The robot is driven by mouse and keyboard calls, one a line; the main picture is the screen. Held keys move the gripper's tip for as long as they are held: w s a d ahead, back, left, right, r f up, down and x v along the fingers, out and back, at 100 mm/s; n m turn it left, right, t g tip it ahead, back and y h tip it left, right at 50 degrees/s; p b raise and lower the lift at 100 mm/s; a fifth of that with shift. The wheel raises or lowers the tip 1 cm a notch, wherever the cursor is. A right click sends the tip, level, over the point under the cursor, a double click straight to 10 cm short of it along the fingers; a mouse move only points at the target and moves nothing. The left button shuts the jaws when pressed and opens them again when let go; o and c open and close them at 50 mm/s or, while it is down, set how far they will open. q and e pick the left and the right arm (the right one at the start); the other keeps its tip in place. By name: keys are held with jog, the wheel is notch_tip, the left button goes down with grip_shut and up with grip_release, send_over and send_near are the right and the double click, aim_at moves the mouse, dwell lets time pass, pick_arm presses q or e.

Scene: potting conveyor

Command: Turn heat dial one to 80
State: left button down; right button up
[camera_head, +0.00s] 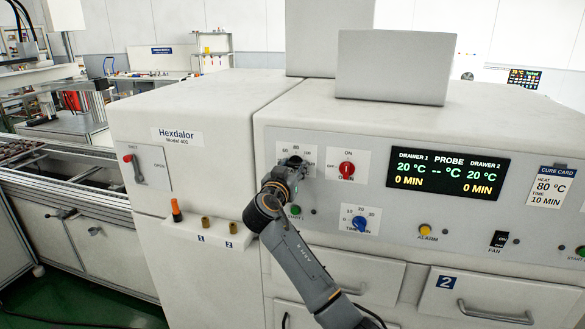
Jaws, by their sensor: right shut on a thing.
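My right gripper (293,167) is at the upper left of the machine's front panel and is shut on the heat dial. The gripper covers the dial, so its pointer cannot be read. The white dial plate (308,152) shows around the gripper, with small scale numbers along its top, including 80. The display (447,174) reads 20 °C and 0 MIN for drawer 1 and for drawer 2, with dashes for the probe. The cure card (550,185) reads heat 80 °C, time 10 min. My left gripper is not in view.
A red on/drain knob (346,169) sits just right of the gripper, and a blue time dial (360,223) lies below right. A yellow alarm button (424,230) and a black fan switch (499,239) are further right. A small shelf (207,233) juts out at left.

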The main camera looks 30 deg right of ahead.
jog(key=shift+n, duration=0.3)
jog(key=n, duration=0.7)
jog(key=shift+r+n, duration=0.1)
jog(key=shift+n, duration=0.2)
jog(key=n+p, duration=0.3)
jog(key=n, duration=0.2)
jog(key=shift+n+p, duration=1.15)
jog(key=shift+n, duration=1.15)
jog(key=o, duration=1.2)
jog(key=shift+w, duration=0.1)
jog(key=shift+c, duration=0.2)
jog(key=shift+a, duration=0.1)
